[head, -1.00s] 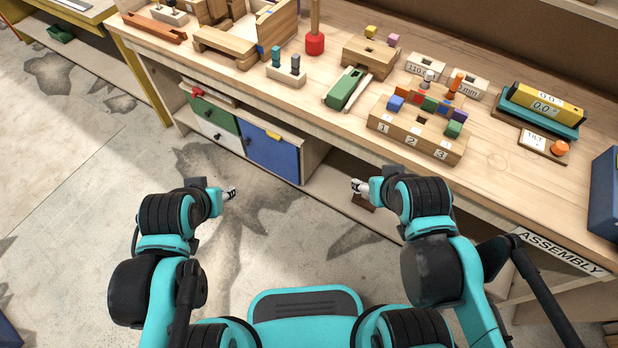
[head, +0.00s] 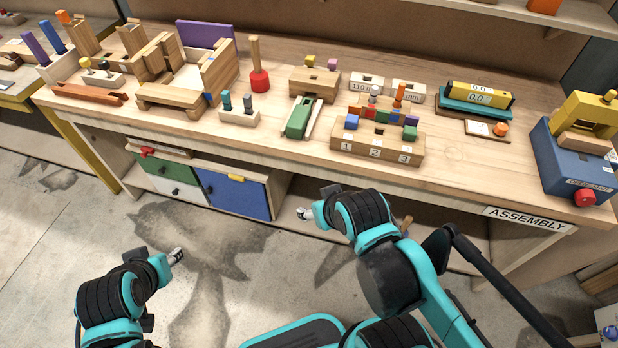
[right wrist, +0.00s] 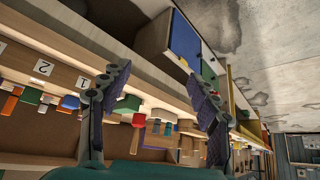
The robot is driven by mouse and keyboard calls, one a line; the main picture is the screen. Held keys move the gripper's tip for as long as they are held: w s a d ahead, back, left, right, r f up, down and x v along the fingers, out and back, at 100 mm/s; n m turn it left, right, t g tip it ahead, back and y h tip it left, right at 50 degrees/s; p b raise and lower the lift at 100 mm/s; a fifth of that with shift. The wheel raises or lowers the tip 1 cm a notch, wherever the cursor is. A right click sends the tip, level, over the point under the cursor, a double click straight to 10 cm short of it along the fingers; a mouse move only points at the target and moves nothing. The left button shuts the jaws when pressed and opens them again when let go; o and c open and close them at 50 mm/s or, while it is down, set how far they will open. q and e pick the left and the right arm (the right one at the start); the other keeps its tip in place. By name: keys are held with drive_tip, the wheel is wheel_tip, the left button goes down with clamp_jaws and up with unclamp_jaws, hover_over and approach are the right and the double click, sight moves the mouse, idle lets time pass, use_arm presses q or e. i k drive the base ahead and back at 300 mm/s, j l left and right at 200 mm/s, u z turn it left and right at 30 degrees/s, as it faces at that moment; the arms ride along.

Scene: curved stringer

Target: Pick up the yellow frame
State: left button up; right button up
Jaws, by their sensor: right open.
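A yellow frame (head: 588,115) sits on top of a blue box (head: 575,165) at the right end of the bench in the head view. A light wooden block lies against its lower front. My right gripper (head: 303,213) is in front of the bench, below the tabletop and far left of the frame. In the right wrist view its two dark fingers (right wrist: 160,85) are apart with nothing held between them. My left gripper (head: 176,256) is over the floor at the lower left, far from the frame; its jaws are too small to read.
A yellow level (head: 480,95) in a teal holder and a small board with an orange knob (head: 500,129) stand left of the blue box. A numbered wooden block (head: 375,145) is mid-bench. A shelf (head: 560,22) runs above the back right.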

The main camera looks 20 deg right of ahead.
sight(581, 106)
drive_tip(key=z, duration=2.45)
drive_tip(key=i+l+z, duration=0.1)
drive_tip(key=i+l, duration=0.05)
drive_tip(key=i, duration=0.1)
